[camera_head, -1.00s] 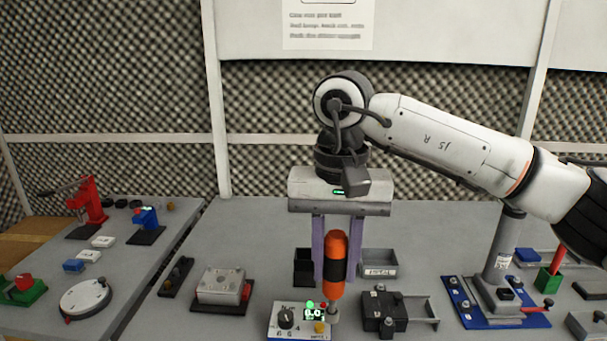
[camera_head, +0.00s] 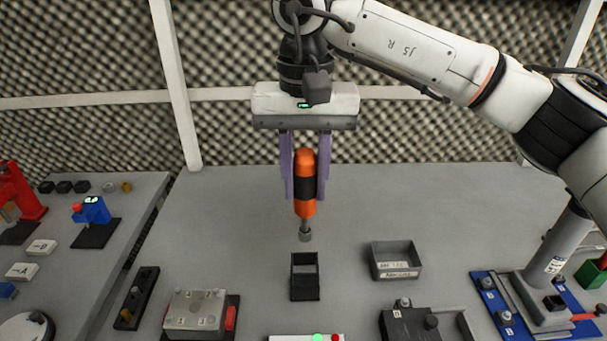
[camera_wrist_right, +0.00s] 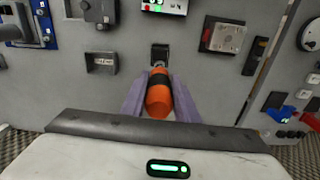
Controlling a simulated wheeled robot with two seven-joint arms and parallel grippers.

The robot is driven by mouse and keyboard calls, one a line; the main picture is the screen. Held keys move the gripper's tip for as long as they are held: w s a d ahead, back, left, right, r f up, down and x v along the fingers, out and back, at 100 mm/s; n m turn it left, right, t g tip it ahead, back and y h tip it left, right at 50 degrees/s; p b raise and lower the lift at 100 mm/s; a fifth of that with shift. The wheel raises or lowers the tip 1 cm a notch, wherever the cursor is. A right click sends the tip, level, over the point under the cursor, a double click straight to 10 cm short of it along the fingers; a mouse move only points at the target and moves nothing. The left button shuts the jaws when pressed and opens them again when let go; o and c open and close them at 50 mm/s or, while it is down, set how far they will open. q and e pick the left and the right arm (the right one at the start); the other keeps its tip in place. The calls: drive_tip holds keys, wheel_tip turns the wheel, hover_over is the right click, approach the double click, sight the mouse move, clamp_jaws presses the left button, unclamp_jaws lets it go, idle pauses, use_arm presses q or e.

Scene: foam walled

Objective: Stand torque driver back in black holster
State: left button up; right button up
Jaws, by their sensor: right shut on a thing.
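The torque driver (camera_head: 305,184) is orange with a black band and a metal tip. It hangs upright, tip down, in my right gripper (camera_head: 305,170), whose purple fingers are shut on it. The black holster (camera_head: 305,278) stands on the table below the driver's tip, with a visible gap between them. In the right wrist view the driver (camera_wrist_right: 159,95) sits between the purple fingers, and the holster (camera_wrist_right: 160,54) shows just beyond it, partly hidden. My left gripper is not in view.
A grey labelled tray (camera_head: 396,262) stands right of the holster. A metal block fixture (camera_head: 198,312) is at front left, a dark clamp fixture (camera_head: 412,322) at front right. A white box with lit buttons (camera_head: 300,338) is at the bottom edge. The table behind the holster is clear.

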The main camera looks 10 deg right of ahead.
sight(305, 217)
drive_tip(key=shift+f, duration=0.45)
drive_tip(key=shift+f+b, duration=1.75)
drive_tip(key=shift+f, duration=0.75)
